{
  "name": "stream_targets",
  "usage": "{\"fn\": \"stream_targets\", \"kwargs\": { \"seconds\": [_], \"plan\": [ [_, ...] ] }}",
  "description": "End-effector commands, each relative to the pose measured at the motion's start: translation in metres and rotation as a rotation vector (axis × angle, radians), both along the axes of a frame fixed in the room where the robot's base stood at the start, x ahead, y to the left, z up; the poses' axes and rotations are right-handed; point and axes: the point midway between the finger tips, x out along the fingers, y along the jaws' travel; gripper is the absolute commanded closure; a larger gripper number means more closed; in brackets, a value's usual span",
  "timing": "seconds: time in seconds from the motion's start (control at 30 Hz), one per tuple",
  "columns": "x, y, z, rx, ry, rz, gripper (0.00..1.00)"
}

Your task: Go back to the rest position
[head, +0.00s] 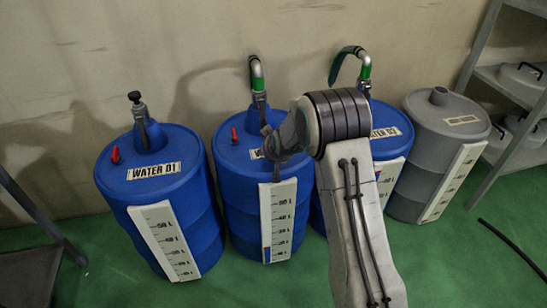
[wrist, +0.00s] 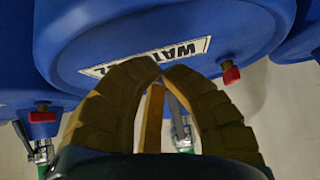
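My arm rises from the lower right of the head view, and my gripper (head: 277,150) is in front of the top of the second blue barrel (head: 232,165). In the wrist view, the two curved yellow-brown fingers of my gripper (wrist: 160,66) come together at the tips. No object shows between the tips. A blue barrel top with a "WATER" label (wrist: 150,58) fills the view beyond them. A metal fitting (wrist: 178,118) shows partly behind the right finger.
The "WATER 01" barrel (head: 150,185) stands left, with a black-knobbed fitting. Another blue barrel (head: 392,135) is partly hidden behind my arm. A grey barrel (head: 440,125) and a metal shelf (head: 500,85) stand right. A black hose (head: 515,250) lies on the clear green floor.

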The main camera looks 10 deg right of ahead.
Motion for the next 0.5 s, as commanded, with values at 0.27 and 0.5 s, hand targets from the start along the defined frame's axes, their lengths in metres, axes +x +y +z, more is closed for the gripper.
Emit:
{"fn": "stream_targets", "kwargs": {
  "seconds": [0.27, 0.5],
  "plan": [
    [-0.017, 0.000, -0.007, 0.000, 0.001, 0.000, 1.00],
    [-0.022, 0.000, -0.001, 0.000, 0.001, 0.000, 1.00]
  ]
}}
